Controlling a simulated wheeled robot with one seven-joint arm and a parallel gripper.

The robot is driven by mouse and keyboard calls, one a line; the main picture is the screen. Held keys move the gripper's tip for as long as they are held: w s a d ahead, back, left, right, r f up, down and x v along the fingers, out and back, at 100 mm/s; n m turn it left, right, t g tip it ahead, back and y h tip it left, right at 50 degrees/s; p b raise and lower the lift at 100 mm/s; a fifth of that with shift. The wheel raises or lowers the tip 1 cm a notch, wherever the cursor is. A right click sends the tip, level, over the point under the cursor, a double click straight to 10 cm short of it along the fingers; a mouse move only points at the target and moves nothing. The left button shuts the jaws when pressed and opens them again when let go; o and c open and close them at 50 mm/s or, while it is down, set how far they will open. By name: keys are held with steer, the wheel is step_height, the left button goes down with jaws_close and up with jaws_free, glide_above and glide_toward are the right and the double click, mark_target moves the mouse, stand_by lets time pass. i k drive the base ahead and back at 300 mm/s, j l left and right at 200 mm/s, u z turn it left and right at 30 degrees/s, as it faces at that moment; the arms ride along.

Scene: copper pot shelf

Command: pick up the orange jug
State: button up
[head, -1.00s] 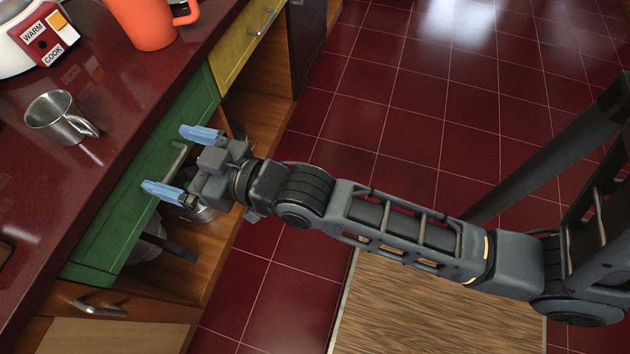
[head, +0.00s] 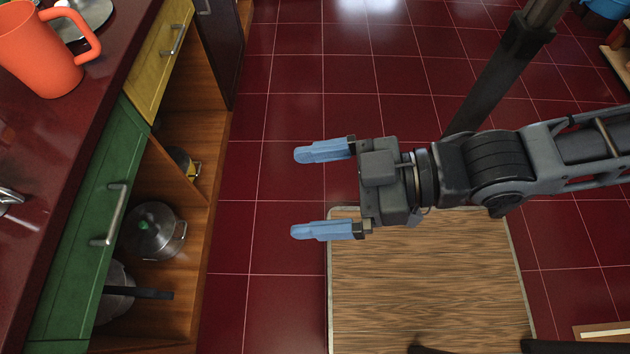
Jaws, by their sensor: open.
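The orange jug (head: 38,50) stands upright on the dark red counter at the upper left of the head view, its handle (head: 84,30) facing right. Its left side is cut off by the frame edge. My gripper (head: 306,192) is open and empty, with its blue fingertips pointing left. It is over the floor and the edge of the mat, well to the right of the jug and the counter, touching nothing.
The counter (head: 62,120) has a green drawer (head: 75,240) and a yellow drawer (head: 158,60) with protruding handles. Open shelves below hold a lidded pot (head: 152,232) and a pan (head: 115,290). A wooden mat (head: 430,290) lies on the red tiled floor, which is clear beside the cabinet.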

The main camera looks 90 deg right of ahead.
mark_target(32, 50)
steer(key=i+j+z, duration=0.1)
steer(key=i+j, duration=0.2)
steer(key=j, duration=0.15)
steer(key=i+j, duration=0.25)
steer(key=j, duration=0.2)
steer(key=i+z, duration=0.05)
